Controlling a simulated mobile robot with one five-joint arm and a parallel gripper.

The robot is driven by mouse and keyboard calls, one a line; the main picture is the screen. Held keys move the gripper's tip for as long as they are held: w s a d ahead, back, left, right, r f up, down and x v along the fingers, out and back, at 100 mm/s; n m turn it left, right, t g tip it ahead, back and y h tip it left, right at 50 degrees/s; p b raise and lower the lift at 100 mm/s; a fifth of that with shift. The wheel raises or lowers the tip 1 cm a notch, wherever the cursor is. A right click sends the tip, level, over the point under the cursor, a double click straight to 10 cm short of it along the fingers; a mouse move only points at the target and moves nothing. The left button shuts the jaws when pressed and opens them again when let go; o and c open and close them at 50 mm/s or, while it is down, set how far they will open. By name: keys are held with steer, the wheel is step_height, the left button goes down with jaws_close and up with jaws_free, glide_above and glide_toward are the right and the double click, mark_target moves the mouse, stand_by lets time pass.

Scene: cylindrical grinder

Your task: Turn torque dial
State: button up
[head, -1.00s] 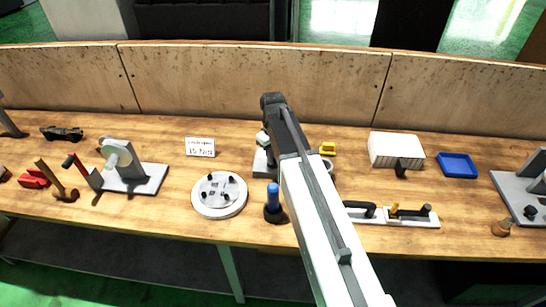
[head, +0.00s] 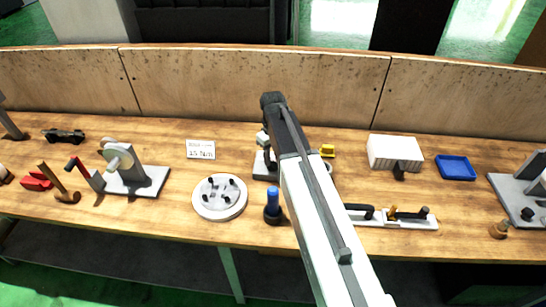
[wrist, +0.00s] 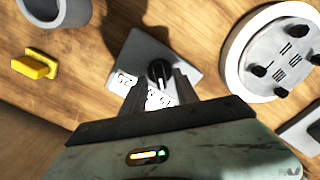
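The torque dial (wrist: 158,72) is a black knob with a pale pointer line, set on a grey plate (wrist: 190,50). White labels with dark figures (wrist: 155,100) lie on the plate beside the knob, partly covered by the fingers. My gripper (wrist: 158,77) is open in the wrist view, with one finger on each side of the knob; I cannot tell whether they touch it. In the head view the grey base (head: 262,168) shows left of my arm, which hides the knob. A white card (head: 200,149) behind it seems to read "15 N·m".
A round white disc with black pegs (head: 219,212) stands left of the plate. A blue-topped black tool (head: 273,203) stands in front. A yellow piece (wrist: 35,64) and a grey cup (wrist: 62,12) lie on the other side. Bare wood surrounds the plate.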

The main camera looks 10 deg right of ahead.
mark_target(273, 161)
step_height(273, 161, up, 6)
steer(key=p, duration=0.5)
steer(key=shift+r, duration=0.2)
steer(key=shift+f, duration=0.1)
steer(key=s+f+m+b, duration=0.3)
steer(key=s+m, duration=0.2)
steer(key=s, duration=0.9)
steer(key=shift+s+f+m, duration=0.2)
steer(key=shift+s+m, duration=0.1)
steer(key=shift+s, duration=0.05)
